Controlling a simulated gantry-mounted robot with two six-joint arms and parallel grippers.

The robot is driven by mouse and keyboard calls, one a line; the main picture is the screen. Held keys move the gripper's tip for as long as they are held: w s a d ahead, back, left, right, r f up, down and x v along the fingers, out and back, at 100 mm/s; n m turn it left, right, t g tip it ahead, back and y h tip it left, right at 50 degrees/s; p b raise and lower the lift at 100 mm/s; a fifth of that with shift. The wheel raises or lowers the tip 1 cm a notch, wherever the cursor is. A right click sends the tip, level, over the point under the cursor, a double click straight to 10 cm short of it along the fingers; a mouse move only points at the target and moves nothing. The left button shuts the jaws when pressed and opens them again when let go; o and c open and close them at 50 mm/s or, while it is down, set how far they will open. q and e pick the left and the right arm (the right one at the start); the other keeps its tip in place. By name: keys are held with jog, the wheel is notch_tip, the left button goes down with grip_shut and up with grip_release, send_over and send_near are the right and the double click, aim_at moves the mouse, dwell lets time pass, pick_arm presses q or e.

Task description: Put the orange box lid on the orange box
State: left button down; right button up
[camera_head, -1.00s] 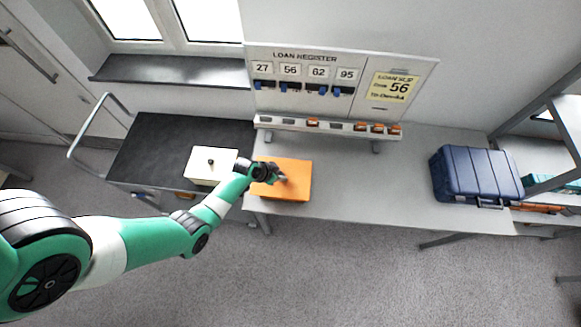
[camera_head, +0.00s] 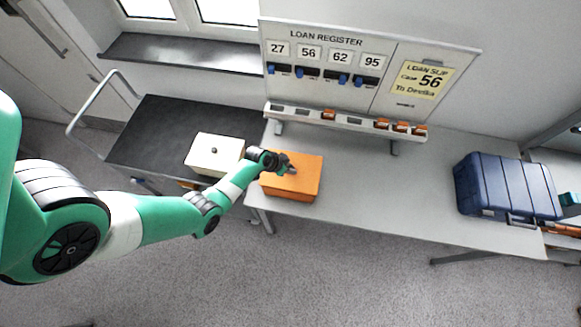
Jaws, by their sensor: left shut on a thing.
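The orange box (camera_head: 287,193) stands at the left end of the grey table. Its flat orange top, the orange box lid (camera_head: 306,172), lies over or on it; I cannot make out a seam or gap between them. My left gripper (camera_head: 290,168) is at the middle of this top, reaching in from the left, and is shut on the orange box lid. Its fingertips and the part they grip are small and partly hidden by the gripper itself. My right gripper is not in view.
A white box with a black knob (camera_head: 213,158) stands on the dark cart (camera_head: 150,130) left of the table. A loan register board (camera_head: 340,85) and a rack (camera_head: 350,122) with small orange items stand behind. A blue case (camera_head: 505,187) sits at right. The table's middle is clear.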

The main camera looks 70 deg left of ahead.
pick_arm(q)
jog(key=shift+f+b, duration=0.45)
jog(key=c, duration=0.6)
grip_release()
jog(key=p+v, duration=1.1)
jog(key=v, duration=0.2)
jog(key=shift+w+p, duration=0.2)
jog(key=shift+p, duration=0.2)
